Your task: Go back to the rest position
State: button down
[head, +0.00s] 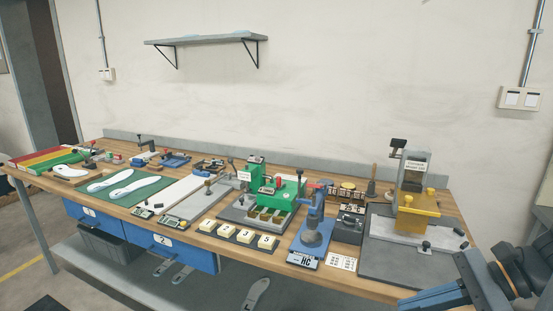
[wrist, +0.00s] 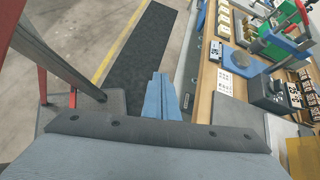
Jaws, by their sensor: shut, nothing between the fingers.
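My gripper (wrist: 160,78) shows in the wrist view as two blue fingers pressed together with nothing between them. It points out over the floor beside the bench's front edge, clear of the tools. In the head view my gripper (head: 404,303) is at the lower right, in front of the bench's right end, with my dark arm links behind it. The workbench (head: 130,204) runs across the head view. No marker for a rest position shows.
The bench holds a blue-based press (head: 313,232), a green machine (head: 284,190), a yellow-and-grey stand (head: 418,213), a green mat (head: 104,199) with white insoles, and number blocks (head: 246,236). A shelf (head: 208,40) hangs above. A dark floor mat (wrist: 140,55) lies on open floor.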

jog(key=w+a+f+n+g+h, duration=0.1)
jog(key=a+n+h, duration=0.4)
jog(key=n, duration=0.5)
jog(key=w+a+f+n+g+h, duration=0.1)
jog(key=w+a+n+h, duration=0.3)
jog(key=n, duration=0.6)
jog(key=shift+a+f+n+g+h, duration=0.2)
jog(key=shift+a+n+g+h, duration=0.15)
jog(key=shift+a+g, duration=0.3)
